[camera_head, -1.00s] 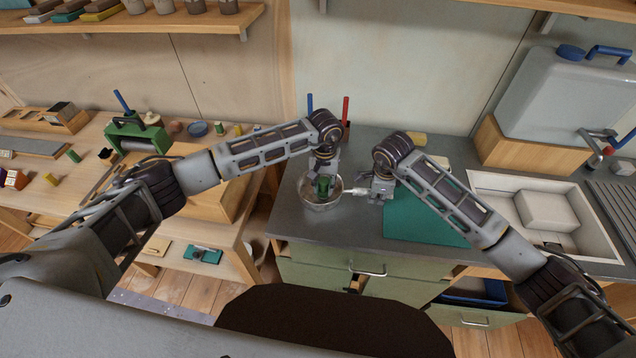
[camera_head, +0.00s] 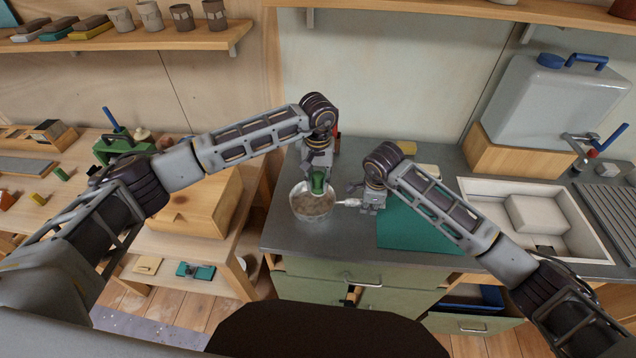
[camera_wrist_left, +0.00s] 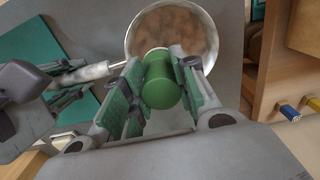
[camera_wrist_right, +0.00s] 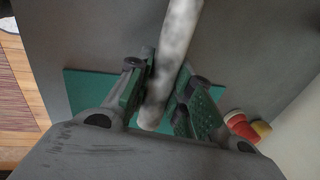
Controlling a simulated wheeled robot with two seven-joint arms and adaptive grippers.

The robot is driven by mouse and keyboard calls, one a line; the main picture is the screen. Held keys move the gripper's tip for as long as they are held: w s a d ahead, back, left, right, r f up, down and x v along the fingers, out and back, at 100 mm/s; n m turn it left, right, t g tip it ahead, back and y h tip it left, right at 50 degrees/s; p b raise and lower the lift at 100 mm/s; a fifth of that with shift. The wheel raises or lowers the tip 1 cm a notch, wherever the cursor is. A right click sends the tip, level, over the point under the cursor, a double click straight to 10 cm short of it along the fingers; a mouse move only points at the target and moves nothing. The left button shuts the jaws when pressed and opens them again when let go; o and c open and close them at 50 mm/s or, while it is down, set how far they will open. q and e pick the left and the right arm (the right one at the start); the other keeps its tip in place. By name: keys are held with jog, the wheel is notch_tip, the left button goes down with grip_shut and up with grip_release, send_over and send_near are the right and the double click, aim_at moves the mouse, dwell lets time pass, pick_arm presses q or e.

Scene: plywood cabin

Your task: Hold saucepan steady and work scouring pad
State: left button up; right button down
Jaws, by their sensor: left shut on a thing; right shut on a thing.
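The saucepan (camera_head: 299,212) stands on the grey counter, its inside blotched brown. Its pale handle (camera_head: 348,202) points right. My right gripper (camera_head: 367,197) is shut on the handle, which also shows between its fingers in the right wrist view (camera_wrist_right: 170,75). My left gripper (camera_head: 318,172) is shut on the scouring pad (camera_head: 318,184), a green rounded cylinder, at the far side of the pan. In the left wrist view the pad (camera_wrist_left: 158,82) overlaps the rim of the saucepan (camera_wrist_left: 205,30). I cannot tell whether the pad touches the pan; its underside is hidden.
A teal mat (camera_head: 412,228) lies right of my right gripper. Further right are a sink (camera_head: 480,190) and a water container (camera_head: 545,100) on a wooden block. A wooden box (camera_head: 195,205) stands on the table to the left. The counter's front left is clear.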

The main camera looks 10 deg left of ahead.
dwell(0.4)
jog(key=c, duration=1.2)
grip_release()
jog(key=shift+r, duration=0.15)
jog(key=r, duration=0.3)
jog(key=s+r, duration=0.1)
jog(key=r, duration=0.3)
jog(key=s+r, duration=0.1)
jog(key=r, duration=0.3)
jog(key=shift+s+r, duration=0.1)
jog(key=shift+r, duration=0.15)
jog(key=shift+f, duration=0.1)
